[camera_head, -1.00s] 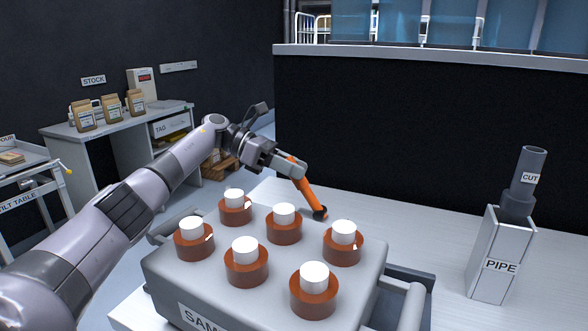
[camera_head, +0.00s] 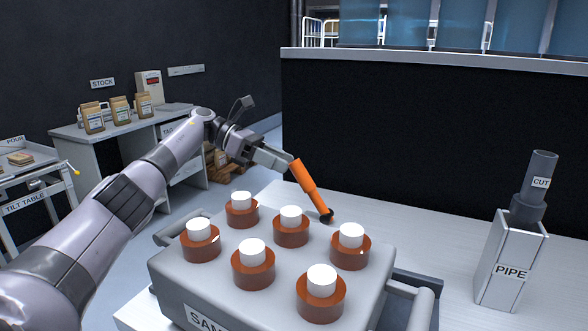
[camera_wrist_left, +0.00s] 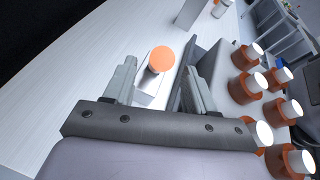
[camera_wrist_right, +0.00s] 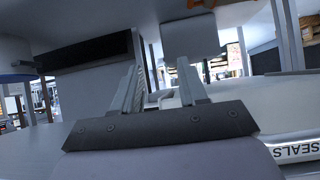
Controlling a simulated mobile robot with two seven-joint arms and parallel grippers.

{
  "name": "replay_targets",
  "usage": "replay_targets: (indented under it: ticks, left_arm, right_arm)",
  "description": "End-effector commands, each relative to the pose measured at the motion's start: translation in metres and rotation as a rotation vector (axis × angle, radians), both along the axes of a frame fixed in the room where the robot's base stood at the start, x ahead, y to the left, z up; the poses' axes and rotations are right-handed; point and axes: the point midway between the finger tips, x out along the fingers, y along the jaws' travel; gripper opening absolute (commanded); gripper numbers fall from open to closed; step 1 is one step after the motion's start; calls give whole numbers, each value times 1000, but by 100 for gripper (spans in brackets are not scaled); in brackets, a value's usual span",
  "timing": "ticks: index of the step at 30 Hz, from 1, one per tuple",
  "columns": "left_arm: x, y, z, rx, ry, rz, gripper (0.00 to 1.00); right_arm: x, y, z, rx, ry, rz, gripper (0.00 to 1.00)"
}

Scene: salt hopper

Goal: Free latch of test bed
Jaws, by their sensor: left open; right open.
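An orange handle (camera_head: 310,188), which looks like the latch, leans up and to the left from a dark pivot (camera_head: 327,215) on the white bench. My left gripper (camera_head: 285,163) is open near the handle's upper end, on its left side. In the left wrist view the handle's round orange end (camera_wrist_left: 161,59) shows between the two open fingers, with a gap to each; whether it lies between the tips or beyond them is unclear. My right gripper (camera_wrist_right: 160,80) is open and empty; it is out of the head view.
A grey sample tray (camera_head: 180,285) with several white-topped brown pots stands in front of the handle. A box marked PIPE (camera_head: 500,265) holds a grey tube marked CUT at the right. A label SEALS (camera_wrist_right: 297,151) shows low in the right wrist view.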

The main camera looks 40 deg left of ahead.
Motion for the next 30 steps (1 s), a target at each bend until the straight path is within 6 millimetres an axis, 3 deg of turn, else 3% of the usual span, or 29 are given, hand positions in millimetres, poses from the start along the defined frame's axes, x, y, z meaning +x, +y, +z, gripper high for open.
replay_targets:
  ticks: [9,30]
  left_arm:
    - [-8,17,7,0,0,-1,56]
    - [-8,17,7,0,0,-1,56]
  right_arm:
    - [1,0,2,1,-3,0,43]
    - [1,0,2,0,-4,1,43]
